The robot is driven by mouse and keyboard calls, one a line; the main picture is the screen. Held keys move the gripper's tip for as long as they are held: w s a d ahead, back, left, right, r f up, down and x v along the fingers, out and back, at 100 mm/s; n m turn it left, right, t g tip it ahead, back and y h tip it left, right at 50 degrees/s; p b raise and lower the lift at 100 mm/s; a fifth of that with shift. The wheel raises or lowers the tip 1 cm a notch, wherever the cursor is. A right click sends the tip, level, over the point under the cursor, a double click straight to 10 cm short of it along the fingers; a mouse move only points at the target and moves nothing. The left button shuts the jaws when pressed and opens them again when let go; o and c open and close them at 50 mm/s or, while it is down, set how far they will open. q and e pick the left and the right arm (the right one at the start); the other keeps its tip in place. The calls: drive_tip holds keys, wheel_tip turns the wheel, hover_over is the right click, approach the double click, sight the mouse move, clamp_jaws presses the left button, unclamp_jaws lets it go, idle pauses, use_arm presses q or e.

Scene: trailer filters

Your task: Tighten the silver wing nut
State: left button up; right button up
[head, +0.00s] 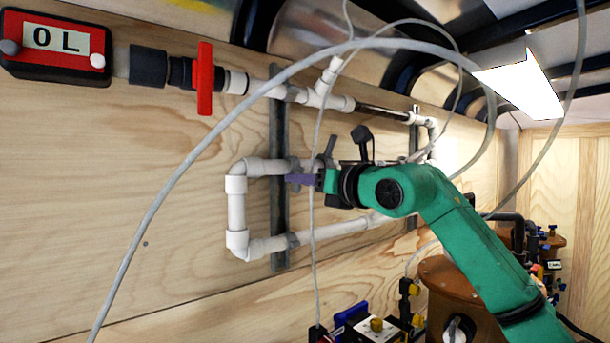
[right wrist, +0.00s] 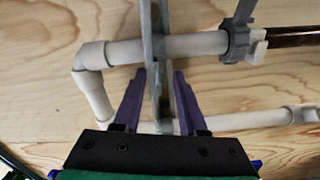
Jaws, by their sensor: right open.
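A grey winged fitting (right wrist: 238,42) sits around the upper white pipe in the right wrist view, right of the strut, one flat wing pointing up. It may be the silver wing nut, but I cannot tell for sure. My right gripper (right wrist: 160,73) is open, with its two purple fingers apart on either side of the metal strut and just below the upper pipe. Nothing is held between them. In the head view my right gripper (head: 300,179) points left at the pipe loop near the strut, and it partly hides the fittings there. My left gripper is not in view.
White pipes (head: 237,210) and a grey strut (head: 279,225) are fixed along the wooden wall (head: 150,230). A pale hose (head: 150,215) arcs across. Brown canisters stand lower right.

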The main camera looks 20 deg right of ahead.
drive_tip(key=shift+c, duration=0.6)
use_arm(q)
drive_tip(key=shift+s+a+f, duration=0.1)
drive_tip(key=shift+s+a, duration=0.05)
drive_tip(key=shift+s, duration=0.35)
use_arm(e)
drive_tip(key=shift+w, duration=0.1)
clamp_jaws()
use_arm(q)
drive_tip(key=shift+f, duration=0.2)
use_arm(e)
drive_tip(key=shift+f, duration=0.1)
use_arm(q)
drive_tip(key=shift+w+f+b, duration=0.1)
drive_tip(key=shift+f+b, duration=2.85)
drive_tip(key=shift+b, duration=0.2)
use_arm(e)
drive_tip(key=shift+m, duration=7.3)
